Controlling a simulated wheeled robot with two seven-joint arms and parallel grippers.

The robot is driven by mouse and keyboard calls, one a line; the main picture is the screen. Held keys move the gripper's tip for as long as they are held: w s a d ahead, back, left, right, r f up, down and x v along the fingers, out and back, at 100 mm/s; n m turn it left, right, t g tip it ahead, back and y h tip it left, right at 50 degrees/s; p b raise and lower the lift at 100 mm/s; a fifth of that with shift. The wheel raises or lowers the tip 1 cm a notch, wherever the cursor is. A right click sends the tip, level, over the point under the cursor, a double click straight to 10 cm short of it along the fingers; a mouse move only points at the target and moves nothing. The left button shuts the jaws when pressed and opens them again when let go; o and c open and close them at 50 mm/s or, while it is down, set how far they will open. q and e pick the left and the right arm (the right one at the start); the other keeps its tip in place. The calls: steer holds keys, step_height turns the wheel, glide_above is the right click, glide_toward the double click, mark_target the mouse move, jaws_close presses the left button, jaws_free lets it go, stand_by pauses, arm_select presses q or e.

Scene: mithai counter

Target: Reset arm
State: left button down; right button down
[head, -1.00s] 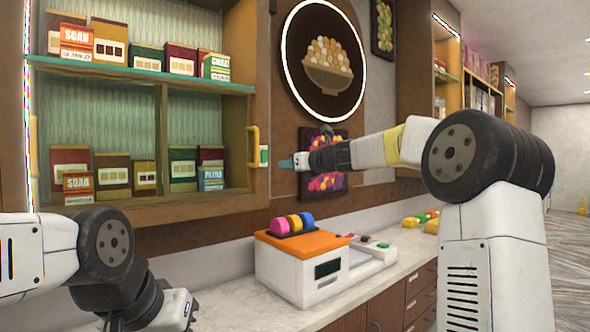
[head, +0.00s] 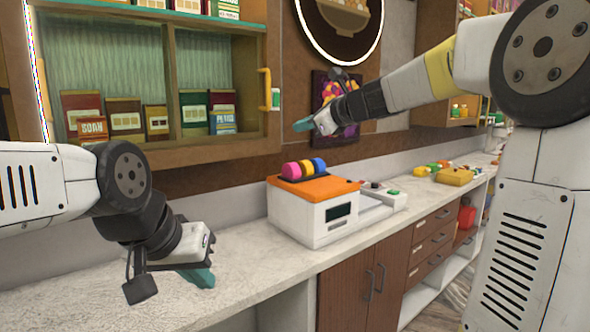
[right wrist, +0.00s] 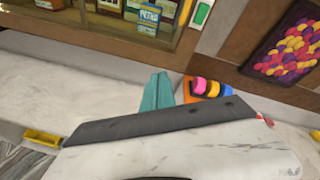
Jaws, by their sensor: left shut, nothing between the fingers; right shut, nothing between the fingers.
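My left gripper (head: 202,279) is low at the left in the head view, above the pale marble counter (head: 235,262). Its teal fingers are together and hold nothing. My right gripper (head: 302,125) is raised in front of the back wall, above and behind the orange-topped machine (head: 309,227) as seen in the head view. Its teal fingertips are closed and empty. In the right wrist view the closed teal fingers (right wrist: 156,91) point towards the wall, with the machine's coloured rolls partly showing beside them.
A wooden shelf cabinet (head: 255,119) with sweet boxes and a yellow handle (head: 264,89) hangs at the left. A colourful picture (head: 345,136) is behind my right gripper. A yellow tray (head: 454,176) sits further along the counter. The counter's front left is clear.

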steer(key=s+d+f+n+g+h, duration=0.1)
steer(key=s+d+f+n+h, duration=0.1)
steer(key=s+f+n, duration=0.5)
steer(key=s+d+f+n+g+h, duration=0.2)
steer(key=s+d+f+n, duration=0.3)
steer(key=s, duration=0.9)
steer(key=s+d+f+n+g+h, duration=0.2)
steer(key=s+d+f+n+h, duration=0.1)
steer(key=s+f+n, duration=0.6)
steer(key=s+n, duration=0.2)
steer(key=shift+s+d+f, duration=0.15)
steer(key=shift+s, duration=0.15)
